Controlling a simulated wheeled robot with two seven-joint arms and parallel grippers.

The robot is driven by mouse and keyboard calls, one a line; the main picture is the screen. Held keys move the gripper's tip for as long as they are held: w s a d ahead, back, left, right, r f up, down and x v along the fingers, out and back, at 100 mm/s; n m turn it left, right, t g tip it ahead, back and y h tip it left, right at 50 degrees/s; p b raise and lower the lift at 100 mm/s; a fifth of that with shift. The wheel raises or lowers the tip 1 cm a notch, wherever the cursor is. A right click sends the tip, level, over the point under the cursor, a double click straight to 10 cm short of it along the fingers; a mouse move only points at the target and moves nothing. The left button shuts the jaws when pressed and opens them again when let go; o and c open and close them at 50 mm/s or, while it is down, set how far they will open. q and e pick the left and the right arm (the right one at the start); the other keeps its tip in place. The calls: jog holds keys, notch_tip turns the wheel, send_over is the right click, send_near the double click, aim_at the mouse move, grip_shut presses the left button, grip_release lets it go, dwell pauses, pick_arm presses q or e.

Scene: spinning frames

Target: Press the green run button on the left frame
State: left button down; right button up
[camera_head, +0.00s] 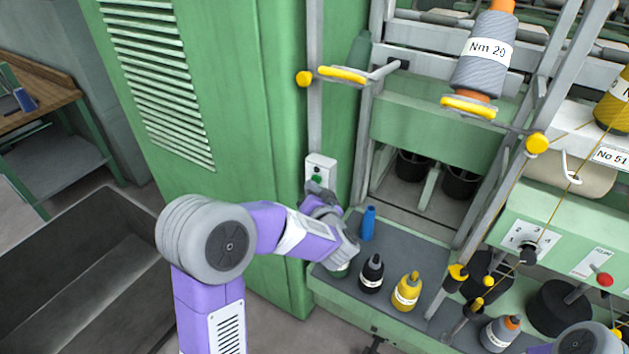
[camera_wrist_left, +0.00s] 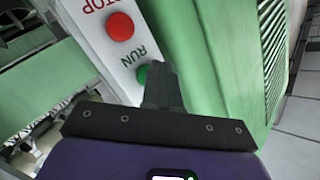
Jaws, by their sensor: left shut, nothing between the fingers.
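The red STOP button (camera_wrist_left: 120,26) is further up the same white plate (camera_wrist_left: 92,38). My left gripper is shut and empty, its tip close to the RUN button; I cannot tell if they touch. My right gripper is not visible.
A tall green cabinet (camera_head: 230,100) stands left. A yellow knob (camera_head: 304,79) juts out above.

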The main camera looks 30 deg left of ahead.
pick_arm(q)
jog(key=shift+w, duration=0.15)
dwell(0.4)
jog(key=shift+s, duration=0.9)
jog(key=shift+s, duration=0.1)
jog(key=s, duration=0.4)
jog(key=shift+s+a+p, duration=0.25)
jog(key=shift+s+p, duration=0.05)
jog(key=shift+s, duration=0.1)
